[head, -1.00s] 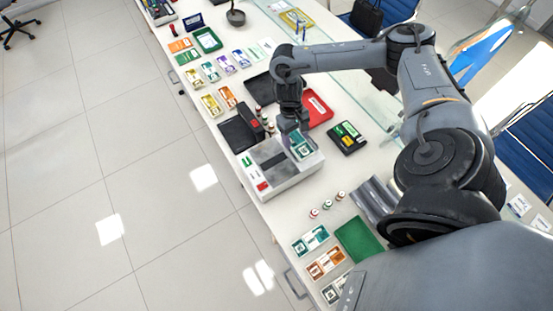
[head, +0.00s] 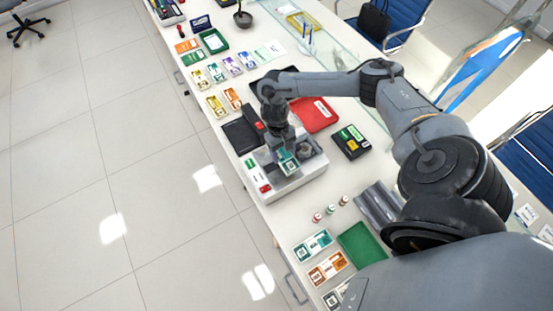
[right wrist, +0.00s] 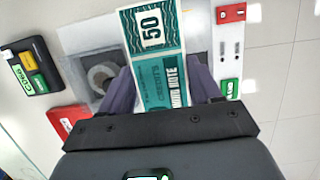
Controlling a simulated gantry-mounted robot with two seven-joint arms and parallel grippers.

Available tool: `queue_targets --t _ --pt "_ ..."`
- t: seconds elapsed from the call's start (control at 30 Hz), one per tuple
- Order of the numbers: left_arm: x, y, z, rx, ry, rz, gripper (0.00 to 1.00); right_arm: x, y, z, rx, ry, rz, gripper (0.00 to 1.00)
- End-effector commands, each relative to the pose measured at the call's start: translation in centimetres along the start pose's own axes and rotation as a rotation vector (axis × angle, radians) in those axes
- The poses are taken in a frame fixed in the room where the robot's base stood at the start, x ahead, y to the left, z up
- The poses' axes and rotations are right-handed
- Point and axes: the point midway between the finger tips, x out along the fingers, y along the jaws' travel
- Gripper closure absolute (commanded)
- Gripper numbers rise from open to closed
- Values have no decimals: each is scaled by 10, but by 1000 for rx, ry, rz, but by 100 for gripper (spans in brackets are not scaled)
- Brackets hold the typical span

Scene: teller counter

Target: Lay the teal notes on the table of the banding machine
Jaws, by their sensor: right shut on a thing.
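My right gripper (head: 282,150) is shut on the teal notes (head: 289,165) and holds them over the banding machine (head: 309,173), a white box with a grey top on the counter. In the right wrist view the teal notes (right wrist: 155,45), marked 50, stick out flat between the two fingers. They lie over the machine's grey table (right wrist: 199,45). I cannot tell whether the notes touch the table. My left gripper is not in view.
Red and green buttons sit on the machine's near side. Other note bundles (head: 313,244) and a green mat (head: 361,245) lie nearer, right.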

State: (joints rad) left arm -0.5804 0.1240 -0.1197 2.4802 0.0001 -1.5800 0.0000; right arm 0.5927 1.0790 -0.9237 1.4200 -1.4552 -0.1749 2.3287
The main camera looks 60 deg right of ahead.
Motion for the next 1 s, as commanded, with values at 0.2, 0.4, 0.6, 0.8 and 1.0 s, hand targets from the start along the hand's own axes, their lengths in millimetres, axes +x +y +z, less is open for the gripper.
queue_targets --t 0.2,0.4,0.6,0.8,1.0 --pt "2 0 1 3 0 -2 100 9 -19 -15 0 1 0 69" --pt "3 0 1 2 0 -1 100 19 -21 -18 0 -2 2 69" --pt "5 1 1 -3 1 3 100 43 -21 -25 0 -1 1 69" --pt "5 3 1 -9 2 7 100 49 -20 -27 0 0 1 69" --pt "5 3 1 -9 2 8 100 50 -20 -27 0 0 1 69"
